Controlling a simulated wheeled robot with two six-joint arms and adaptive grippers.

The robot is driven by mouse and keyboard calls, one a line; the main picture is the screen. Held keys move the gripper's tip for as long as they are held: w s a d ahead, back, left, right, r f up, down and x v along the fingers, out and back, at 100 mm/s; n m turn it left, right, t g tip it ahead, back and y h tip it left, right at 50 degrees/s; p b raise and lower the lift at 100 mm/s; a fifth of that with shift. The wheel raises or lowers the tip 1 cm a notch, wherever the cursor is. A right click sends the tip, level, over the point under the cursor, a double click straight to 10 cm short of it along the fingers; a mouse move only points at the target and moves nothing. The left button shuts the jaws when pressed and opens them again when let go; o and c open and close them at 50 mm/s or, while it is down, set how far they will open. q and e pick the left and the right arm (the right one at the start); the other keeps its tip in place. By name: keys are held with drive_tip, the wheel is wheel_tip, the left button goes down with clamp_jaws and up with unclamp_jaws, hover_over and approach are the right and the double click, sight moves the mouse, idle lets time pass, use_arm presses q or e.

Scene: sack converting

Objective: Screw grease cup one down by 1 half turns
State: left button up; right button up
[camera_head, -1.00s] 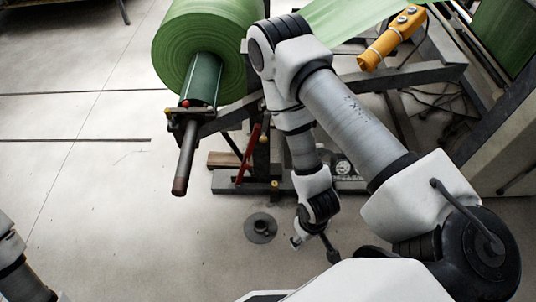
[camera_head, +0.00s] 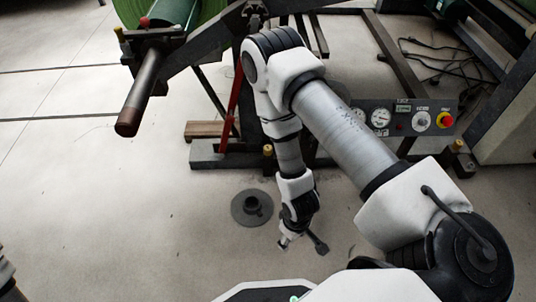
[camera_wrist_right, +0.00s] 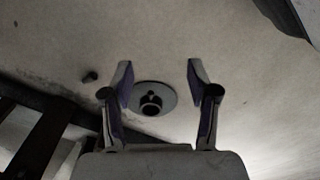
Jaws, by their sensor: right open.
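Two small brass-yellow caps that look like grease cups show in the head view. The other cap (camera_head: 458,145) is at the right, beside the control panel. I cannot tell which is grease cup one. My right gripper (camera_head: 283,243) hangs low over the floor, in front of the beam and apart from both caps. In the right wrist view my right gripper (camera_wrist_right: 159,75) is open, with nothing between its fingers. My left gripper is not in view; only a bit of my left arm shows at the left edge.
A dark round flange (camera_head: 252,207) lies on the floor near my right gripper; it also shows in the wrist view (camera_wrist_right: 151,99). A shaft (camera_head: 140,95) juts out at left. A red lever (camera_head: 233,95) and a gauge panel (camera_head: 400,118) are on the machine. The left floor is clear.

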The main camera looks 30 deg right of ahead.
drive_tip(key=w+d+n, duration=0.4)
drive_tip(key=w+n, duration=0.1)
drive_tip(key=w, duration=0.8)
drive_tip(key=w+d+n, duration=0.4)
drive_tip(key=w+n, duration=0.2)
drive_tip(key=w, duration=0.6)
drive_tip(key=w+d+r+n, duration=0.1)
drive_tip(key=w+r, duration=0.1)
drive_tip(key=w+d+r+n, duration=0.1)
drive_tip(key=w+d, duration=0.1)
drive_tip(key=w, duration=0.1)
drive_tip(key=w+d+r+n, duration=0.2)
drive_tip(key=shift+w+d+r+p, duration=0.2)
drive_tip(key=shift+w+r+p, duration=0.1)
drive_tip(key=shift+w+d, duration=0.1)
drive_tip(key=shift+d, duration=0.05)
wheel_tip(320, 180, down, 8)
drive_tip(key=b, duration=0.4)
drive_tip(key=shift+r, duration=0.3)
clamp_jaws()
